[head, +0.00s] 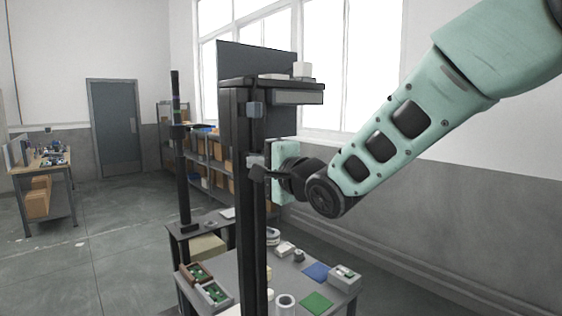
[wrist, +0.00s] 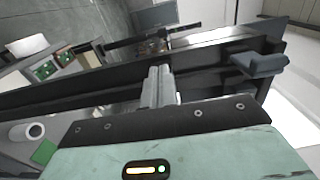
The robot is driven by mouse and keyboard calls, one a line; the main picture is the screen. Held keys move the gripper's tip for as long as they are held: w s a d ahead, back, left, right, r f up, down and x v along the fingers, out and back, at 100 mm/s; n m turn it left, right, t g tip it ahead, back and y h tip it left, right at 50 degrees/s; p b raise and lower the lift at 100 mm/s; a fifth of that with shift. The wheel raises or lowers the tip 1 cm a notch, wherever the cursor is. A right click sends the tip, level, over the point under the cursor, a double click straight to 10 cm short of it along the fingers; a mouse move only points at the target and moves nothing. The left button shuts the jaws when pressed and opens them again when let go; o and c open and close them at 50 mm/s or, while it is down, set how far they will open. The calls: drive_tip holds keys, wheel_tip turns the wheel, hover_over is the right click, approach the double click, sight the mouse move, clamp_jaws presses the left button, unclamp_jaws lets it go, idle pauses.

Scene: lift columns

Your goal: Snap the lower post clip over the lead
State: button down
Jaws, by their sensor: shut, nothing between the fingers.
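The dark lift post (head: 246,205) stands upright in the middle of the head view and runs slantwise across the wrist view (wrist: 60,92). A blue-grey clip (head: 256,109) sits high on it, open side unclear; it also shows at the right in the wrist view (wrist: 260,62). My gripper (head: 257,161) is at the post's face, below that clip. In the wrist view its pale fingers (wrist: 158,82) are together and empty, their tips at or very near the post. I cannot make out the lower clip or the lead; the fingers may hide them.
A raised desk top (head: 270,83) with a monitor (head: 257,60) is above my gripper. A bench (head: 227,290) below bears trays with green boards, a white roll (head: 285,304), and blue and green mats. Another post (head: 180,150) stands to the left. Open floor lies further left.

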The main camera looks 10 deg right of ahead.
drive_tip(key=shift+w+d, duration=0.4)
drive_tip(key=shift+d, duration=0.15)
drive_tip(key=shift+b+v, duration=0.9)
drive_tip(key=shift+v, duration=1.35)
drive_tip(key=shift+w+d, duration=0.35)
drive_tip(key=shift+d, duration=0.2)
drive_tip(key=shift+w+d, duration=0.35)
drive_tip(key=shift+d, duration=0.2)
drive_tip(key=shift+w+a, duration=0.1)
drive_tip(key=shift+w, duration=0.05)
drive_tip(key=shift+w+a, duration=0.35)
drive_tip(key=shift+w, duration=0.25)
